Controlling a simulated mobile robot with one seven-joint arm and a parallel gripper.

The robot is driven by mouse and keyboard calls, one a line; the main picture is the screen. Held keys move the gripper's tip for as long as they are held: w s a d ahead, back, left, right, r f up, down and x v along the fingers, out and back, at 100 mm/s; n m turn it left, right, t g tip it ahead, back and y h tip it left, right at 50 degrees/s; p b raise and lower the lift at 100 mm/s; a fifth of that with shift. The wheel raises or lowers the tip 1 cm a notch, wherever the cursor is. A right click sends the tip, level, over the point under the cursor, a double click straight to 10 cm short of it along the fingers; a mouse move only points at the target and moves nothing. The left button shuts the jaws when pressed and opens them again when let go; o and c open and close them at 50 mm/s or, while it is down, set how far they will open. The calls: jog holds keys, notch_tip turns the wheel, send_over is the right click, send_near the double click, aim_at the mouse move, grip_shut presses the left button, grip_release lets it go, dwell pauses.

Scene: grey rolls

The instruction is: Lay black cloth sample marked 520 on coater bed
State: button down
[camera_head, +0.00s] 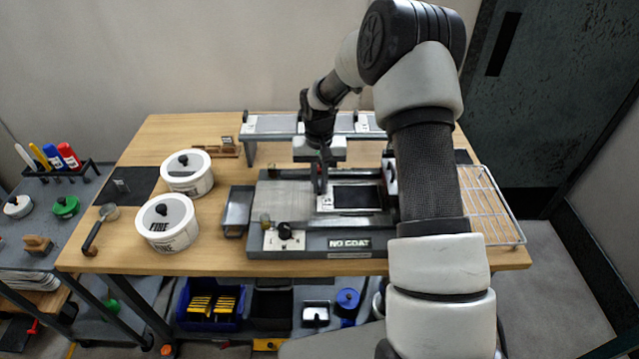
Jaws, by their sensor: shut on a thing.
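The coater (310,242) stands on the wooden table, with a plate reading "NO COAT" on its front. Its pale grey bed (285,195) shows bare on the left. A black cloth sample (357,197) with a white border lies flat over the right part of the bed; I cannot tell whether it touches. A marking on its white left end is too small to read. My gripper (321,186) points down at that left end and is shut on it. My arm comes from the right and hides the coater's right side.
Two white tubs (170,222) (187,172) and a grey tray (237,210) stand left of the coater. A raised grey shelf (275,125) runs behind it. A wire rack (490,205) is at the right. A scoop (98,230) lies at the table's left edge.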

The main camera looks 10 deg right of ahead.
jog(key=shift+f, duration=0.25)
jog(key=c, duration=1.8)
grip_release()
jog(key=shift+o, duration=0.2)
jog(key=shift+r, duration=0.1)
jog(key=s+r+t+p, duration=0.1)
jog(key=s+r, duration=0.1)
jog(key=r, duration=1.1)
jog(key=s+r+p, duration=0.1)
jog(key=s+r, duration=0.2)
jog(key=r, duration=0.9)
jog(key=s+r+t+p, duration=0.1)
jog(key=s+r, duration=0.3)
jog(key=s, duration=0.4)
jog(key=s+r+n+t+p, duration=0.1)
jog(key=s+r, duration=0.3)
jog(key=s, duration=0.5)
jog(key=s+r+n+t+p, duration=0.1)
jog(key=s+r, duration=0.3)
jog(key=s, duration=0.5)
jog(key=shift+t+p, duration=0.8)
